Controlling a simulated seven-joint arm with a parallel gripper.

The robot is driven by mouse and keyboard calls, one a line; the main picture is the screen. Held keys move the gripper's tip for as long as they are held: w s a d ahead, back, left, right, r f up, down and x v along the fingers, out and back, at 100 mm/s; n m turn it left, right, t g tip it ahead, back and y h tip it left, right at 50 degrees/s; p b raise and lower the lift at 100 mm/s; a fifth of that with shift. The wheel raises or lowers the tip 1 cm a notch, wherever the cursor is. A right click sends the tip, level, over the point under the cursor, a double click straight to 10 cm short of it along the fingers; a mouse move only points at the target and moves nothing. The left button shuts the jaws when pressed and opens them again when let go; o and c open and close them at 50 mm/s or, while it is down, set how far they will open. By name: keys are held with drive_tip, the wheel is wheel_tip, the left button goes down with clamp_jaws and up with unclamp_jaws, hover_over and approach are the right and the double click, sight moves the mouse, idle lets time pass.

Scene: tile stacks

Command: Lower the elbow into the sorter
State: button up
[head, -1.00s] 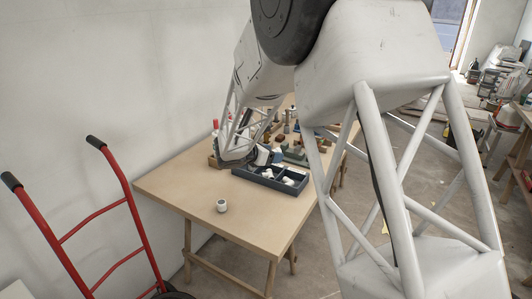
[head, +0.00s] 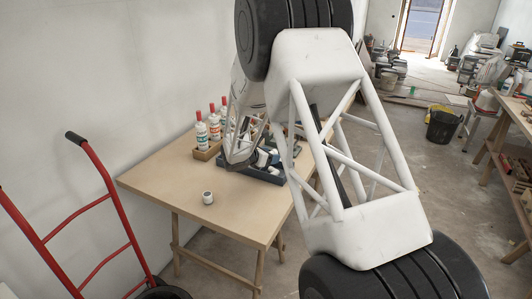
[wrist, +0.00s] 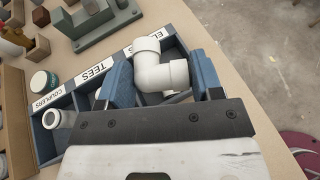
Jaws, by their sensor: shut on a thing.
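The sorter (wrist: 47,143) is a blue-grey tray with labelled compartments. Its labels read COUPLERS, TEES and one starting with EL, which is partly covered. My gripper (wrist: 160,64) is shut on a white pipe elbow (wrist: 152,78), one blue finger on each side. The elbow is over the compartment behind the EL label; I cannot tell how far below the rim it reaches. Part of a white piece shows beneath it. A white fitting (wrist: 58,119) lies in the couplers compartment. In the head view the sorter (head: 266,176) is partly hidden by my arm.
A loose white fitting (head: 207,198) stands on the table (head: 165,187), whose front is otherwise clear. Bottles with red caps (head: 201,133) stand in a wooden holder behind. A green metal block (wrist: 100,22) is beside the sorter. A red hand truck (head: 97,172) stands left of the table.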

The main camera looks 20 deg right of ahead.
sight(274, 171)
drive_tip(key=shift+w+d+f, duration=0.35)
drive_tip(key=shift+d+f, duration=0.05)
drive_tip(key=shift+f, duration=0.25)
drive_tip(key=shift+w+d+f, duration=0.35)
drive_tip(key=shift+d+f, duration=0.05)
drive_tip(key=shift+f, duration=0.2)
drive_tip(key=shift+w+d, duration=0.15)
drive_tip(key=shift+d, duration=0.3)
drive_tip(key=shift+f, duration=0.2)
idle(0.4)
drive_tip(key=shift+f, duration=1)
drive_tip(key=shift+f, duration=1.05)
idle(1.4)
drive_tip(key=o, duration=1)
